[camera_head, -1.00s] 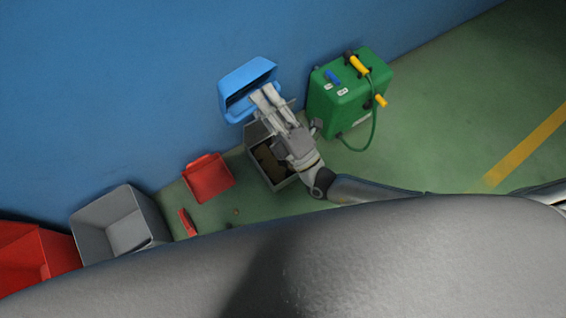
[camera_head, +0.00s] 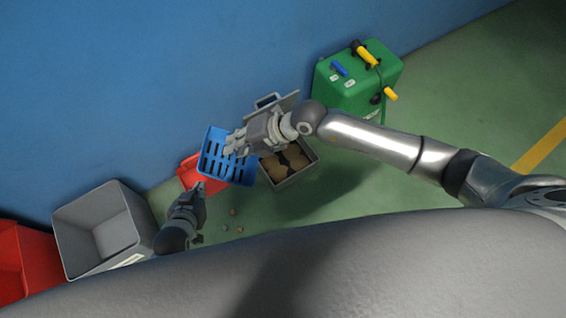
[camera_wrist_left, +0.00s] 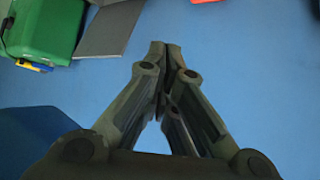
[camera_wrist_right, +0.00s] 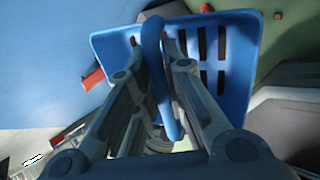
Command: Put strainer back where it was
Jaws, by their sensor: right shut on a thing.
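The blue slotted strainer (camera_head: 214,165) is held tilted in the head view, between the blue wall and the grey box (camera_head: 290,181) with brown lumps in it. My right gripper (camera_head: 233,145) is shut on the strainer's blue handle. In the right wrist view the fingers (camera_wrist_right: 158,70) are on either side of that handle, with the slotted strainer (camera_wrist_right: 232,35) behind. My left gripper (camera_head: 198,188) is just below the strainer, apart from it. In the left wrist view its fingertips (camera_wrist_left: 164,48) are together with nothing between them.
A grey bin (camera_head: 75,228) and red bin (camera_head: 40,262) stand at the left along the wall. A green case (camera_head: 350,88) with yellow and blue handles stands at the right. A grey panel (camera_head: 288,102) stands behind the box. Small bits (camera_head: 226,228) lie on the green floor.

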